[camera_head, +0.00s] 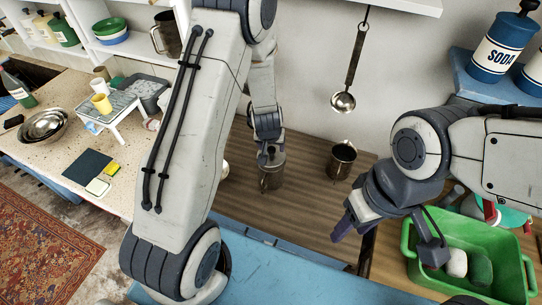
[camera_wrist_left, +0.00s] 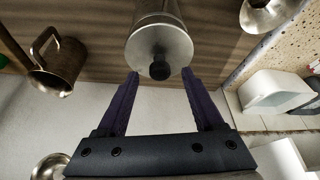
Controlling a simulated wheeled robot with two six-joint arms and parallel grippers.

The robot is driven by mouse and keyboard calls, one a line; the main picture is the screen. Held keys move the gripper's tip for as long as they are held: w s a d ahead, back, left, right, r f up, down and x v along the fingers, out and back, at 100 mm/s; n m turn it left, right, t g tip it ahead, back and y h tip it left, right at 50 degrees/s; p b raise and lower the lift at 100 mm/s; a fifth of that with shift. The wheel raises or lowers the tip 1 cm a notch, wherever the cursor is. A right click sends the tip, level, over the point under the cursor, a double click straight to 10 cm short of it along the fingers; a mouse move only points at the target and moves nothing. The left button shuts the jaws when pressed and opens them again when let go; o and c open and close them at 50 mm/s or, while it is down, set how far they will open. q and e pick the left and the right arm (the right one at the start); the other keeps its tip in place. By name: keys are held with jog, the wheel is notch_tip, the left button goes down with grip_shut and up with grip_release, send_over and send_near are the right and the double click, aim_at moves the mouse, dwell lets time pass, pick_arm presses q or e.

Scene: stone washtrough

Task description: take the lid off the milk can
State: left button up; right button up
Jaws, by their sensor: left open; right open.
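The milk can (camera_head: 270,180) is a grey metal cylinder standing upright on the brown wooden worktop. In the left wrist view its round metal lid (camera_wrist_left: 158,45) is on top, with a small black knob (camera_wrist_left: 160,71) in the middle. My left gripper (camera_head: 271,155) is over the can's top and partly hides the lid in the head view. In the left wrist view the open left gripper (camera_wrist_left: 160,76) has its two purple fingers on either side of the knob, with nothing held. My right gripper (camera_head: 347,226) is open and empty to the right, above the worktop's front.
A dark metal mug (camera_head: 342,160) stands right of the can; it also shows in the left wrist view (camera_wrist_left: 58,65). A ladle (camera_head: 343,102) hangs on the wall behind. A green tub (camera_head: 440,279) stands at lower right, near my right arm.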

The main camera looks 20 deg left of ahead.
pick_arm(q)
jog(key=shift+w+f, duration=0.2)
jog(key=shift+f, duration=0.25)
grip_shut()
jog(key=shift+r, duration=0.1)
